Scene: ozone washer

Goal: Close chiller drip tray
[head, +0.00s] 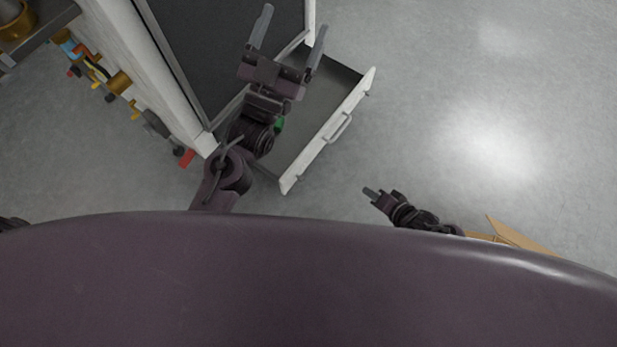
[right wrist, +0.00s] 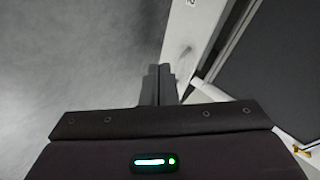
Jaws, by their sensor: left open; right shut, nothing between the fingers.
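The chiller drip tray (head: 331,131) is a drawer with a white front and a handle. It is pulled out from the white and dark-grey chiller (head: 205,45) in the head view. My left gripper (head: 290,30) is open above the chiller and the tray's inner part, and its arm hides part of the tray. My right gripper (head: 370,192) is shut and empty, apart from the tray front, to its lower right in the head view.
Coloured valves and fittings (head: 100,75) line the chiller's left side. A cardboard box (head: 510,235) with open flaps lies at the lower right. The grey floor (head: 480,110) right of the tray is clear.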

